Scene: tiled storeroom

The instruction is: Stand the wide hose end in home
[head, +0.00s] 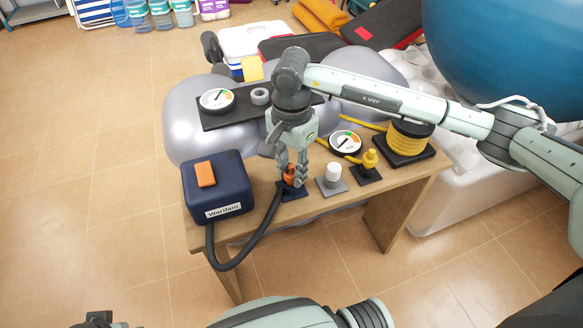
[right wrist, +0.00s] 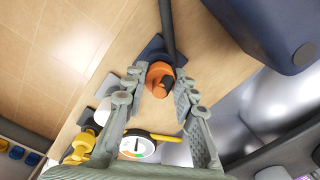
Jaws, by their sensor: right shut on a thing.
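The hose end is an orange piece (head: 289,172) on a dark hose (head: 262,240) that runs from a navy box. My right gripper (head: 292,176) points down and is shut on it. The orange piece also shows between the fingers in the right wrist view (right wrist: 158,76). Directly below it is a small navy stand (head: 291,192), partly hidden; the stand also shows in the right wrist view (right wrist: 153,50). I cannot tell whether the end is seated or just above it. My left gripper's fingers are not seen.
The navy box (head: 217,187) has an orange block on top. Right of the navy stand are a white cap on a grey stand (head: 331,179) and a yellow fitting on a black stand (head: 369,163).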

